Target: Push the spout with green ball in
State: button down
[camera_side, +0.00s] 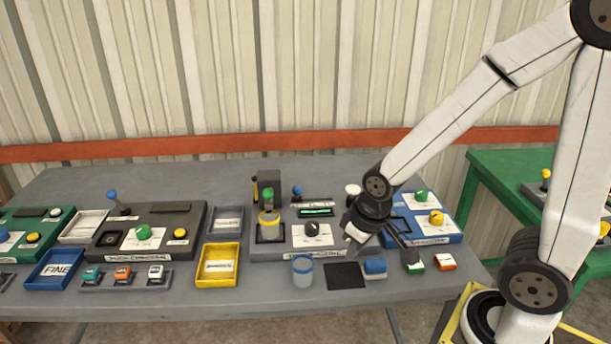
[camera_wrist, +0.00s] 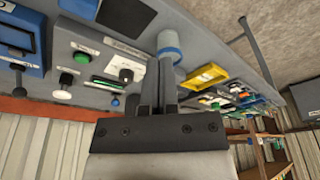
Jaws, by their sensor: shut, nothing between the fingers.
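The spout with the green ball (camera_side: 267,193) stands at the left end of the grey machine (camera_side: 283,246) in the side view. A yellow-rimmed cup (camera_side: 269,228) stands below it. My gripper (camera_side: 356,236) is near the machine's front right corner, to the right of the spout and apart from it. In the wrist view its fingers (camera_wrist: 158,70) are shut with nothing between them. I cannot pick out the spout in the wrist view; the fingers cover part of the machine.
A blue-rimmed cup (camera_side: 303,272) stands in front of the machine, beside a black mat (camera_side: 346,276). A blue-ball lever (camera_side: 297,190) and black knob (camera_side: 312,229) are on the machine. A yellow tray (camera_side: 218,265) lies left; a blue station (camera_side: 427,228) is right.

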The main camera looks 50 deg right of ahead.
jog(key=c, duration=0.6)
grip_release()
jog(key=shift+w, duration=0.15)
jog(key=o, duration=0.3)
jog(key=shift+w+d, duration=0.15)
jog(key=shift+w, duration=0.15)
jog(key=shift+o, duration=0.2)
jog(key=w+d+t, duration=0.1)
jog(key=w+t, duration=0.2)
jog(key=w, duration=0.3)
jog(key=w+d+r+n+t, duration=0.1)
jog(key=w+d+t, duration=0.1)
jog(key=w, duration=0.4)
jog(key=shift+t, duration=0.6)
jog(key=w+d+r+n+t+y, duration=0.2)
jog(key=w+r+n+t+y, duration=0.1)
jog(key=w+t, duration=0.5)
jog(key=shift+w+d+r+t, duration=0.25)
jog(key=shift+w+r+t, duration=0.15)
jog(key=shift+w+r, duration=0.55)
jog(key=shift+f, duration=0.1)
